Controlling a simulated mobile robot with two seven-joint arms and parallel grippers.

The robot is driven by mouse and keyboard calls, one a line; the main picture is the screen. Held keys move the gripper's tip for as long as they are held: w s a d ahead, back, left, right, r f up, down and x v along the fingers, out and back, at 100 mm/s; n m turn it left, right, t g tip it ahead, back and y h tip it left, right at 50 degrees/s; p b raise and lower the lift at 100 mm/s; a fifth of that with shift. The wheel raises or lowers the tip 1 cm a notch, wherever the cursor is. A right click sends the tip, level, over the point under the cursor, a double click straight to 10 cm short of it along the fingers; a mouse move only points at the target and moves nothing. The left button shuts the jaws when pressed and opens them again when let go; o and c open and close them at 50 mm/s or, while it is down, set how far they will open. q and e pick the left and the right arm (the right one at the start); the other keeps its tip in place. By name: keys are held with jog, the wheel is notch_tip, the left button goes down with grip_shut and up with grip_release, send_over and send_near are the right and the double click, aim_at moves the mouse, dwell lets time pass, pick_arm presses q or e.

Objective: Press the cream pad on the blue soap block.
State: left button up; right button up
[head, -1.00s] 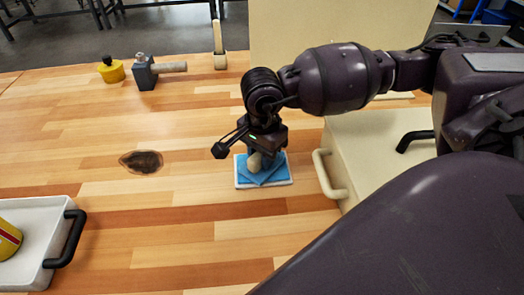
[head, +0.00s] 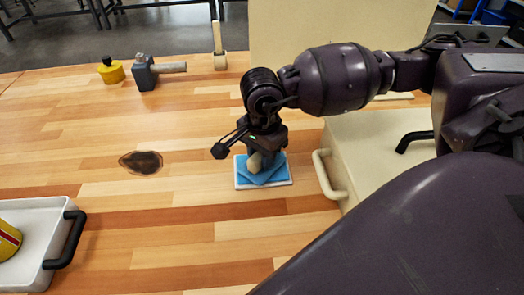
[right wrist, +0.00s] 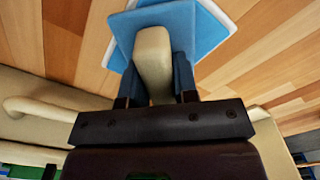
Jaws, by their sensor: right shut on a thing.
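My right gripper (head: 266,152) points down over the blue soap block and is shut on the cream pad (head: 256,163). In the right wrist view the pad (right wrist: 152,62) sits between the two dark blue fingers of the gripper (right wrist: 156,78). The flat blue soap block (head: 274,176) lies under the pad, with a white base (head: 284,184) showing around its edges. The block also shows beyond the fingers in the right wrist view (right wrist: 195,25). The pad's far end overlaps the blue surface; I cannot tell whether they touch. My left gripper is not in view.
A dark oval stain (head: 141,162) marks the wooden table. A white tray (head: 40,240) with a black handle stands at lower left. A cream box (head: 372,140) with handles stands close right of the block. A mallet (head: 147,72) and yellow pot (head: 111,71) are at the back left.

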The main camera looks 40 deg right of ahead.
jog(key=shift+r+p, duration=1.4)
jog(key=shift+r, duration=2)
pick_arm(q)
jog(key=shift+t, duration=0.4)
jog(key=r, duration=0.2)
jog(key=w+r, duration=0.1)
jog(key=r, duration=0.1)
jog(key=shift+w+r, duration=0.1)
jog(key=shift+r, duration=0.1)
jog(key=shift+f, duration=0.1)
